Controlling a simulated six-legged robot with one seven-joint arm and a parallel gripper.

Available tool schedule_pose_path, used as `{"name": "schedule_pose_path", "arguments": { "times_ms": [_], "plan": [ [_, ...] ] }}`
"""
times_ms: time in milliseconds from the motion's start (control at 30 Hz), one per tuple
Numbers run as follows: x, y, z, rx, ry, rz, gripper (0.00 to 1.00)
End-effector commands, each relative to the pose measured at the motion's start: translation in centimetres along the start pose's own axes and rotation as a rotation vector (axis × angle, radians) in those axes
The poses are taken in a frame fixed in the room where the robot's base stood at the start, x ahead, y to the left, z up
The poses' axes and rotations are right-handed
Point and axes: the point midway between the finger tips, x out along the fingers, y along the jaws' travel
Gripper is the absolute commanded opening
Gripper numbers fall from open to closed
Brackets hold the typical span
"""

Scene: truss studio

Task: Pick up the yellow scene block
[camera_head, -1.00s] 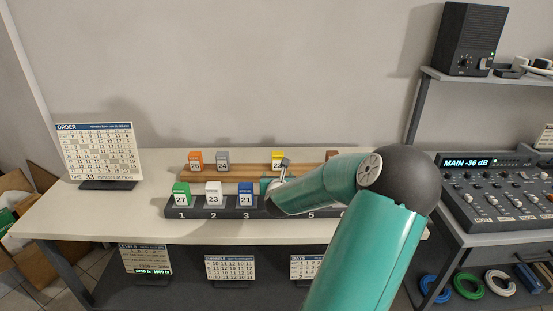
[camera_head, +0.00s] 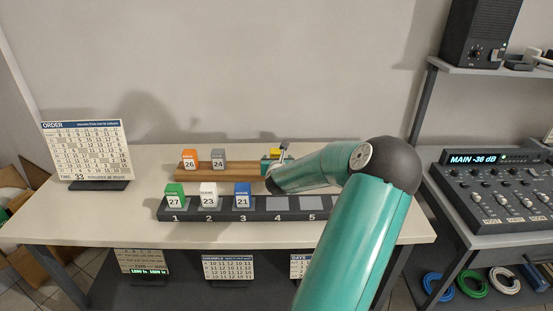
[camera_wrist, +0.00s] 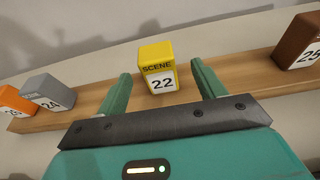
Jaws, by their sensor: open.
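The yellow scene block (camera_wrist: 157,62), with a white face reading SCENE 22, stands on the wooden rail. In the wrist view it sits between and a little beyond the two fingers of my gripper (camera_wrist: 159,88), with a gap on each side. My gripper is open and empty. In the head view only the top of the yellow block (camera_head: 279,151) shows; my gripper (camera_head: 277,163) hides most of it.
The wooden rail (camera_head: 240,171) also holds an orange block (camera_head: 190,159), a grey block (camera_head: 219,158) and a brown block (camera_wrist: 299,42). In front, a dark numbered rack (camera_head: 262,214) holds green, white and blue blocks; slots 4 and 5 look empty. An order board (camera_head: 87,150) stands left.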

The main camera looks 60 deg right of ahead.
Motion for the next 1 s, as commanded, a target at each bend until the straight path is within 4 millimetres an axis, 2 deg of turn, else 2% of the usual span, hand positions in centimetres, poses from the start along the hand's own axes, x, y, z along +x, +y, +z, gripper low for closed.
{"name": "schedule_pose_path", "arguments": {
  "times_ms": [100, 267, 533, 633, 833, 867, 1000],
  "plan": [
    [1.5, 0.1, -0.1, 0.000, 0.001, 0.002, 0.69],
    [2.7, 0.1, 0.1, 0.000, 0.000, 0.001, 0.69],
    [6.8, 0.2, 0.3, 0.001, 0.000, 0.001, 0.69],
    [7.5, 0.2, 0.3, 0.000, 0.000, 0.001, 0.69],
    [7.5, 0.2, 0.3, 0.000, 0.000, 0.000, 0.69],
    [7.5, 0.2, 0.4, 0.000, 0.000, 0.000, 0.65],
    [7.5, 0.2, 0.3, 0.000, 0.000, 0.001, 0.38]
  ]
}}
